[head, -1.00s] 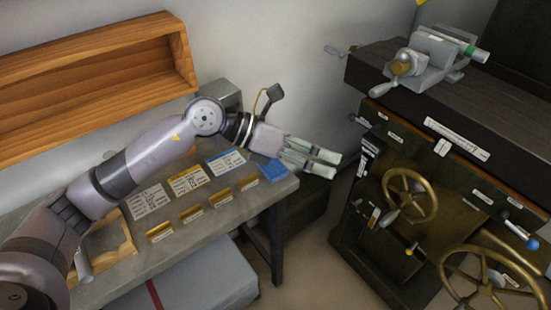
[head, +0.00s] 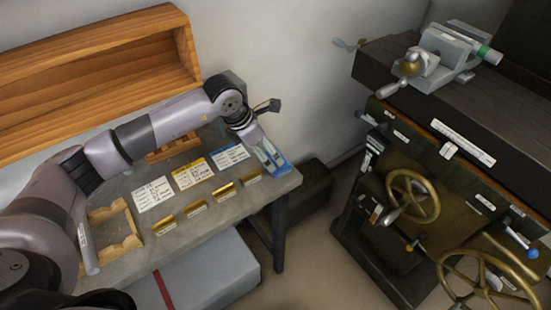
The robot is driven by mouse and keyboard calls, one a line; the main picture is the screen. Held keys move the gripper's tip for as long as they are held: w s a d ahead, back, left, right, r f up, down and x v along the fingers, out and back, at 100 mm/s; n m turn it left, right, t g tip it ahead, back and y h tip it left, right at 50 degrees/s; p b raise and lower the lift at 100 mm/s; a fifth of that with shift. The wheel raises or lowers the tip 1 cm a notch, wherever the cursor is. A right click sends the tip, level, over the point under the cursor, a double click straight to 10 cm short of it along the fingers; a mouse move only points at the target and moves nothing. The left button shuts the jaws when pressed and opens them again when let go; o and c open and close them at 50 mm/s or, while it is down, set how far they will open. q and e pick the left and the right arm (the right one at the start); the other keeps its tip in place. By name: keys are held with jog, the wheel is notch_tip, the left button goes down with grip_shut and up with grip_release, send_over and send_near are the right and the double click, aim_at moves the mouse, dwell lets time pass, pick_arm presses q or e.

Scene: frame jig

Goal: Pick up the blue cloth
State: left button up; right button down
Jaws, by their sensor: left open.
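The blue cloth (head: 284,168) lies near the right end of the grey table, partly hidden by my left gripper. My left gripper (head: 272,168) points down at the cloth with its fingers apart. Its fingertips are over or at the cloth; I cannot tell whether they touch it. My right gripper is not in view.
The grey table (head: 240,205) holds several brass blocks (head: 196,208), printed cards (head: 190,174) and a wooden frame jig (head: 128,221). A wooden shelf (head: 90,65) is on the wall behind. A machine with brass handwheels (head: 412,196) and a vise (head: 440,58) stands at right.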

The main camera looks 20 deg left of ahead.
aim_at(275, 163)
pick_arm(q)
jog(key=shift+x, duration=0.8)
jog(key=p+x, duration=0.1)
jog(key=x, duration=0.1)
jog(key=p+x, duration=0.1)
jog(key=x, duration=0.1)
jog(key=shift+w+d+f, duration=0.2)
jog(key=shift+w+d, duration=0.05)
jog(key=shift+d, duration=0.25)
jog(key=shift+w+f, duration=0.1)
jog(key=shift+f, duration=0.15)
jog(key=shift+c, duration=0.3)
jog(key=c, duration=1.1)
